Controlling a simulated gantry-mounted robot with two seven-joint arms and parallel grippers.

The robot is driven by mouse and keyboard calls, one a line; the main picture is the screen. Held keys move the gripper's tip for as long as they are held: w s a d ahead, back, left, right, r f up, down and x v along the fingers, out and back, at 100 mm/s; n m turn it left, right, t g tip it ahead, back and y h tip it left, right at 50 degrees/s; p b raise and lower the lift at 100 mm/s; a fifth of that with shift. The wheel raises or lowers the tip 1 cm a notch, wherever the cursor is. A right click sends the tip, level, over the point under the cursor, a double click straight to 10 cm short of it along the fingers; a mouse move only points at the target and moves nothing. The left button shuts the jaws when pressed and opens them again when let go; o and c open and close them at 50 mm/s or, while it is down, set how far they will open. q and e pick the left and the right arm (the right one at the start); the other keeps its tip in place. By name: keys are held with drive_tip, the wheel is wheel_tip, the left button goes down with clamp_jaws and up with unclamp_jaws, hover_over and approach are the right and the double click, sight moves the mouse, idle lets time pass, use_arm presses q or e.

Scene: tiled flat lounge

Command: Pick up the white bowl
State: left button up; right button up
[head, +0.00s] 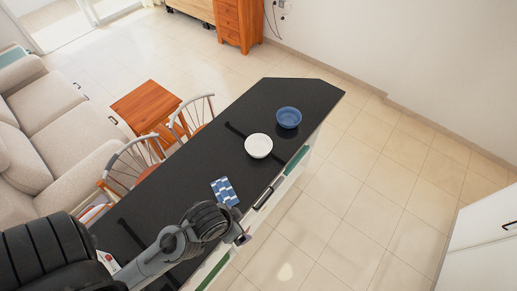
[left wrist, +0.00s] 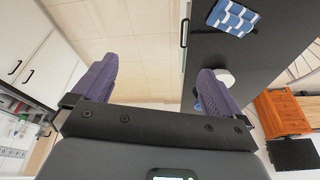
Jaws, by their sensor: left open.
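The white bowl (head: 258,146) stands upright on the black countertop (head: 212,152) in the head view, near its far half. In the left wrist view the white bowl (left wrist: 227,76) shows only in part, behind one finger. My left gripper (head: 243,238) is at the counter's near right edge in the head view, well short of the bowl. In the left wrist view my left gripper (left wrist: 158,82) has its two purple fingers wide apart with nothing between them. My right gripper is in neither view.
A blue bowl (head: 288,117) stands just beyond the white bowl. A blue-and-white patterned cloth (head: 225,191) lies on the counter between my left gripper and the white bowl. Chairs (head: 190,115) line the counter's left side. Tiled floor (head: 345,200) to its right is clear.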

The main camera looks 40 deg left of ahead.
use_arm(q)
drive_tip(key=shift+c, duration=0.5)
drive_tip(key=c, duration=1.1)
drive_tip(key=shift+o, duration=0.2)
